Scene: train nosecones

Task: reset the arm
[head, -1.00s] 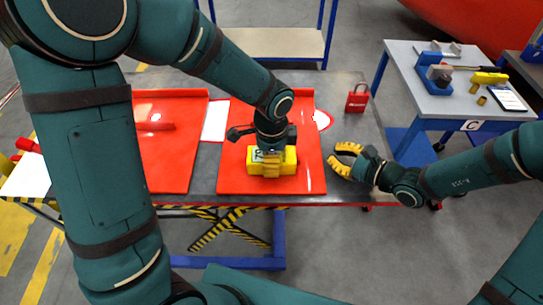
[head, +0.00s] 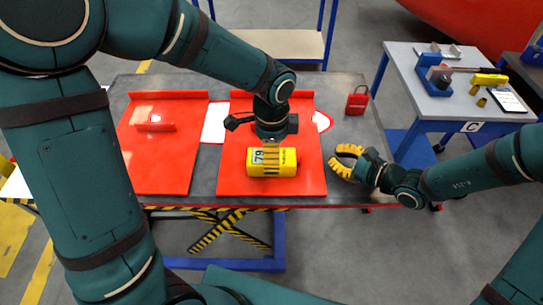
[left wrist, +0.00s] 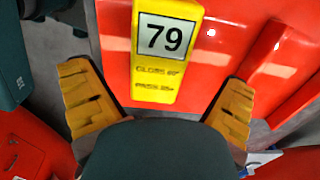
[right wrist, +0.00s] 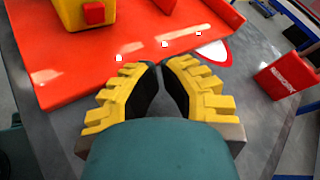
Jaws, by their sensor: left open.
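My left gripper (head: 271,148) is open above the yellow box labelled 79 (head: 286,162), which lies on the right red panel (head: 310,185). In the left wrist view the box (left wrist: 150,82) shows beyond and between the spread fingers, with nothing gripped. In the head view the left fingers overlap part of the box. My right gripper (head: 338,158) is beside the panel's right edge. In the right wrist view its fingertips (right wrist: 160,66) come together with nothing between them.
The left red panel (head: 170,170) has a raised handle. A red padlock-shaped object (head: 357,101) stands at the table's back right. A grey side table (head: 430,102) with tools stands at right. Grey tabletop (head: 340,120) is bare around the padlock.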

